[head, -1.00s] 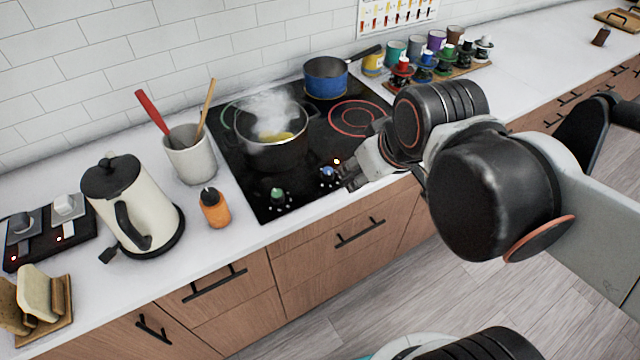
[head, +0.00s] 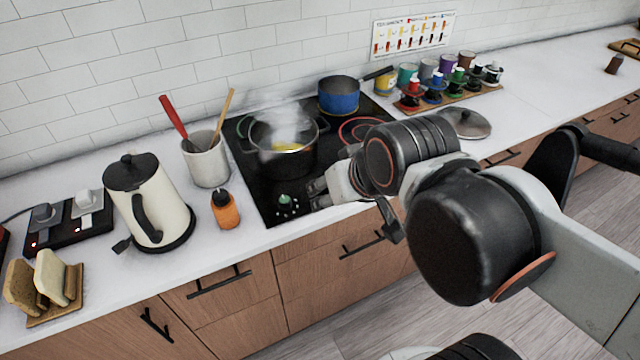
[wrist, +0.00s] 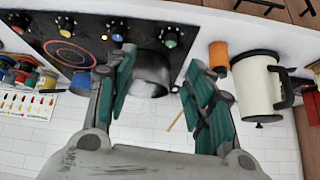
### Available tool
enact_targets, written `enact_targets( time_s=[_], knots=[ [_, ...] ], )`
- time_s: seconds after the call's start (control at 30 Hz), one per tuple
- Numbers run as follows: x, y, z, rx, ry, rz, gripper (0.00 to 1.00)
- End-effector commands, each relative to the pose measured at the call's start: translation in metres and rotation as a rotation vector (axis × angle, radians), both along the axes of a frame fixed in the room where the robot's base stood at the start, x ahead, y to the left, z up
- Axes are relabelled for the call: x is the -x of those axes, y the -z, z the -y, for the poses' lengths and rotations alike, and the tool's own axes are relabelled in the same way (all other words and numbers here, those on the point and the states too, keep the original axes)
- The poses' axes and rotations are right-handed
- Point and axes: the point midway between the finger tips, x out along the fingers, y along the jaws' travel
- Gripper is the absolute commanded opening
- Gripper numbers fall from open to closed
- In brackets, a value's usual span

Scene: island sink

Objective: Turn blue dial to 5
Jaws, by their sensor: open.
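The blue dial (wrist: 117,30) is on the front strip of the black cooktop, in a row with other coloured dials. It shows in the wrist view, just beyond the fingertip on the picture's left; I cannot read its setting. In the head view my gripper hides it. My gripper (wrist: 158,60) is open and empty, its two green-padded fingers spread above the cooktop. In the head view its fingertips (head: 318,193) are at the cooktop's front, right of the green dial (head: 285,200). I cannot tell whether a finger touches the blue dial.
A steaming pot (head: 270,155) stands on the cooktop behind the dials, with a blue saucepan (head: 338,97) at the back. An orange bottle (head: 225,212), a utensil crock (head: 207,165) and a kettle (head: 150,205) stand left. A lid (head: 465,123) lies right of the cooktop.

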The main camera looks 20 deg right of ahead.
Motion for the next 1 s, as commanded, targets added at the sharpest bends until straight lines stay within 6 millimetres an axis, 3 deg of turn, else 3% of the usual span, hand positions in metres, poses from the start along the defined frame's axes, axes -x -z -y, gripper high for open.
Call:
enact_targets(
  time_s=[0.2, 0.63, 0.87, 1.0],
  knots=[
    [-0.007, -0.012, -0.006, -0.045, 0.02, 0.008, 0.49],
    [-0.009, -0.014, -0.008, -0.058, 0.026, 0.01, 0.49],
    [0.008, 0.017, 0.006, 0.047, -0.021, -0.01, 0.49],
    [0.009, 0.015, 0.008, 0.056, -0.025, -0.012, 0.49]
  ],
)
